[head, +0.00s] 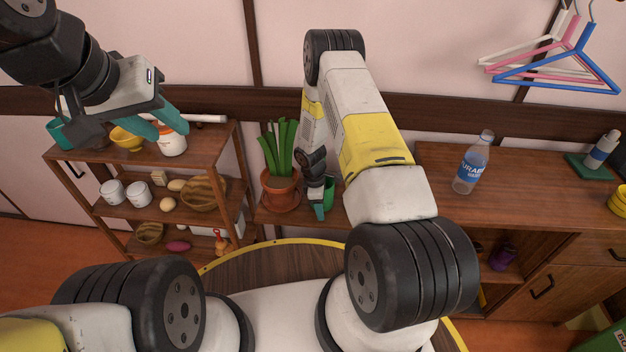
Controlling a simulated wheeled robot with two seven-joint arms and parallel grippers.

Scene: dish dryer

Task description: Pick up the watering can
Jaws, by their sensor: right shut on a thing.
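My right gripper (319,204) hangs down beside the potted plant, near the wall, and is shut on a green thing (329,190). This appears to be the watering can; most of it is hidden behind my gripper and arm, so its shape is unclear. My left gripper (160,121) is at the upper left, with its teal fingers apart and nothing visible between them. It is in front of the shelf's top board, away from the green thing.
A leafy plant in a terracotta pot (281,190) stands just left of my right gripper. A wooden shelf (130,209) at left holds bowls, white cups and food. A plastic bottle (472,163) stands on the cabinet (520,205) at right. Hangers (556,84) hang at upper right.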

